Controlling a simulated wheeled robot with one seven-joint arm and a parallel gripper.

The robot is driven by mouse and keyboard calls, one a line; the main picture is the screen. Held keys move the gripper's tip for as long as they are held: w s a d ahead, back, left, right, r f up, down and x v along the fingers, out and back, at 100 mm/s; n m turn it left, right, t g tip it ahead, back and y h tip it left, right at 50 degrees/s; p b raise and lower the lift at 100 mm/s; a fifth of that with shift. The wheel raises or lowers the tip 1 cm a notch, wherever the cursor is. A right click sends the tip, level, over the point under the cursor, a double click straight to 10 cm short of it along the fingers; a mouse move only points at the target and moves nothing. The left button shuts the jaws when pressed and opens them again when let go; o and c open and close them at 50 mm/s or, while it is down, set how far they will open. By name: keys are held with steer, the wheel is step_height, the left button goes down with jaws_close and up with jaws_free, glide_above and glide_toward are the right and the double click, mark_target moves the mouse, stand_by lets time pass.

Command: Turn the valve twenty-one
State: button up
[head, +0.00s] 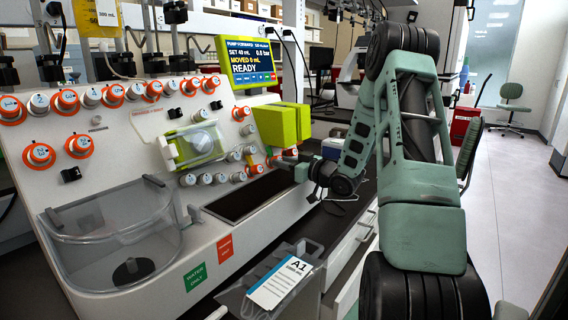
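The white cell processor panel (120,150) carries rows of round numbered valves, some with orange collars, such as the one at the lower left (38,155). The numbers are too small to read surely, so I cannot tell which is twenty-one. My gripper (282,158) is at the panel's right end, below the yellow-green box. It is close to a valve with an orange collar (255,169) in the lower row. The fingertips are small and dark here. I cannot tell whether they touch or grip a valve.
A yellow-green box (283,125) juts out above my gripper. A display (250,61) reading READY stands above the panel. A clear bowl-like guard (115,235) is at the front left. A clear holder with an A1 card (280,282) stands in front. Open floor lies at the right.

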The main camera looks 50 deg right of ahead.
steer(key=shift+n+y+b, duration=0.5)
steer(key=shift+n+y, duration=0.2)
steer(key=shift+n, duration=0.3)
steer(key=o, duration=1)
steer(key=shift+d, duration=0.1)
steer(key=s+d, duration=0.2)
steer(key=s, duration=1.5)
steer(key=shift+s, duration=0.15)
steer(key=shift+d, duration=0.1)
